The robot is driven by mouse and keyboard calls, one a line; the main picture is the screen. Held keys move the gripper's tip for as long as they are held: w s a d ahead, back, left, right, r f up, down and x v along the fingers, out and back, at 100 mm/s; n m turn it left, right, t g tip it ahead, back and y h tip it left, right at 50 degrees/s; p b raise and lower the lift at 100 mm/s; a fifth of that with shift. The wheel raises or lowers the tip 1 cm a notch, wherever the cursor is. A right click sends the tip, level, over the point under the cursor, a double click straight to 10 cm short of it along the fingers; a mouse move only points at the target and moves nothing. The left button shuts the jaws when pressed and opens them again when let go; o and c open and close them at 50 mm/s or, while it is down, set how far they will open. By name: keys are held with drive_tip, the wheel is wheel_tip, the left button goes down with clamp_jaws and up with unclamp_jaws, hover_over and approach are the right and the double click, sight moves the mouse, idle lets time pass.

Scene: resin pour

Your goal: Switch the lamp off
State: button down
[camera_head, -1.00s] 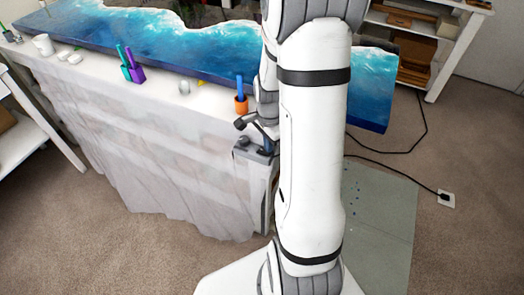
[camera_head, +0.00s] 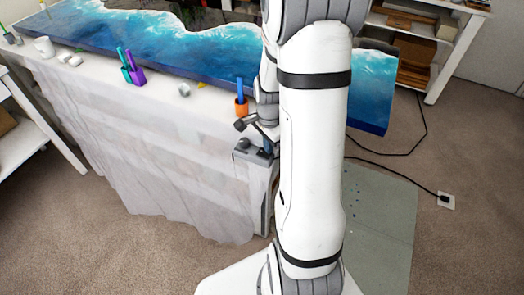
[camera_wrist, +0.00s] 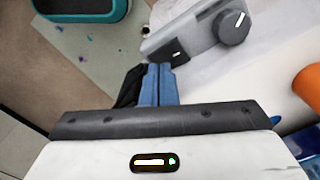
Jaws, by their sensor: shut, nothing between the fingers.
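A grey box (camera_wrist: 195,35) with a round dark dial (camera_wrist: 234,27) and a small dark switch (camera_wrist: 178,56) shows in the wrist view. In the head view this grey box (camera_head: 244,155) sits at the near right corner of the white-covered table. My gripper (camera_wrist: 158,72) has its blue fingers together and empty, just beside the switch end of the box. I cannot tell whether they touch it. In the head view my gripper (camera_head: 266,147) is partly hidden by my arm. No lamp head or light is clearly seen.
A black cable runs to a floor outlet (camera_head: 446,201). A teal bin (camera_wrist: 82,14) shows in the wrist view.

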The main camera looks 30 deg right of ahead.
wheel_tip(320, 180, up, 6)
drive_tip(key=p, duration=0.3)
drive_tip(key=shift+f, duration=0.15)
idle(0.4)
drive_tip(key=s+a+r+n+t, duration=0.1)
drive_tip(key=s+a+r+n, duration=0.5)
drive_tip(key=r+n, duration=0.2)
drive_tip(key=s+a+r+n+t, duration=0.2)
drive_tip(key=s+a+r+n, duration=0.4)
drive_tip(key=a+r+n, duration=0.1)
wheel_tip(320, 180, up, 3)
drive_tip(key=shift+s+f+n, duration=0.2)
drive_tip(key=shift+s+n, duration=0.15)
drive_tip(key=shift+n, duration=0.35)
